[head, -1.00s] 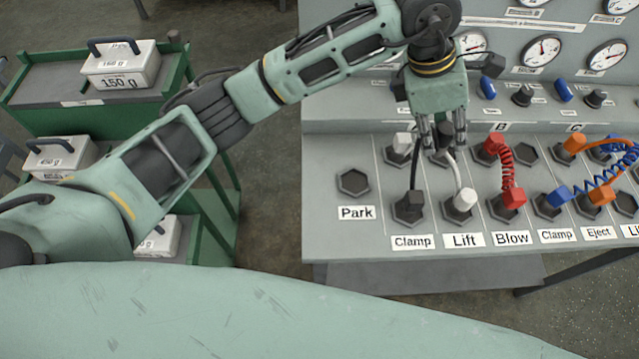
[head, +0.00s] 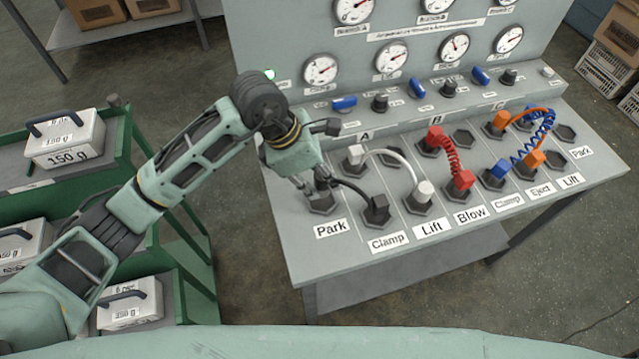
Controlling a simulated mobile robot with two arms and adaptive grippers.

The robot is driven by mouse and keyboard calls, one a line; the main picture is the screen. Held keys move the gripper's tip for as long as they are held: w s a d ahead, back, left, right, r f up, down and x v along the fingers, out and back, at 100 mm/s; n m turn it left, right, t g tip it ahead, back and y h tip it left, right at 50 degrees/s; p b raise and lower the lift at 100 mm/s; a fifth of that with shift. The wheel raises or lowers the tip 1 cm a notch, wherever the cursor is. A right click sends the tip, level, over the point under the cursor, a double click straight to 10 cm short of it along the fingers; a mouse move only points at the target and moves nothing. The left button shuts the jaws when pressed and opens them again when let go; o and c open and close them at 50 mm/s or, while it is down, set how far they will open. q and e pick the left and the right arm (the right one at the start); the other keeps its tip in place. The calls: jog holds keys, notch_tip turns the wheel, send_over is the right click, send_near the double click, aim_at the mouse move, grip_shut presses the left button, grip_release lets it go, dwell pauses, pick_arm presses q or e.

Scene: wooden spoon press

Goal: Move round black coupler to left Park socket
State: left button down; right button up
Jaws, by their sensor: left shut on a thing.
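My left gripper (head: 318,186) is shut on the round black coupler (head: 322,175), low over the left Park socket (head: 321,206) at the panel's left end. The fingers partly hide the coupler, and I cannot tell whether it is seated in the socket or just above it. Its black hose (head: 350,190) bends right to a square black coupler (head: 377,209) in the left Clamp socket. The Park label (head: 330,228) is in front of the socket. My right gripper is not in view.
A white hose (head: 395,158) joins a square white coupler (head: 355,155) to the left Lift socket's white coupler (head: 424,191). Red couplers (head: 461,180) and blue and orange ones (head: 497,171) stand further right. A green cart (head: 121,140) with weights is at left.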

aim_at(320, 188)
pick_arm(q)
jog(key=shift+f, duration=0.25)
notch_tip(320, 188, down, 4)
jog(key=shift+r+p, duration=0.2)
jog(key=shift+p, duration=0.35)
jog(key=shift+f, duration=0.1)
jog(key=c, duration=1.5)
grip_release()
jog(key=shift+o, duration=0.2)
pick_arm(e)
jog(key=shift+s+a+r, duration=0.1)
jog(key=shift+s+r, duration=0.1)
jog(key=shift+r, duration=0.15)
pick_arm(q)
jog(key=shift+r, duration=0.25)
jog(key=b+v, duration=0.1)
jog(key=v, duration=1)
jog(key=shift+a+r+b, duration=0.25)
jog(key=shift+r+b, duration=0.1)
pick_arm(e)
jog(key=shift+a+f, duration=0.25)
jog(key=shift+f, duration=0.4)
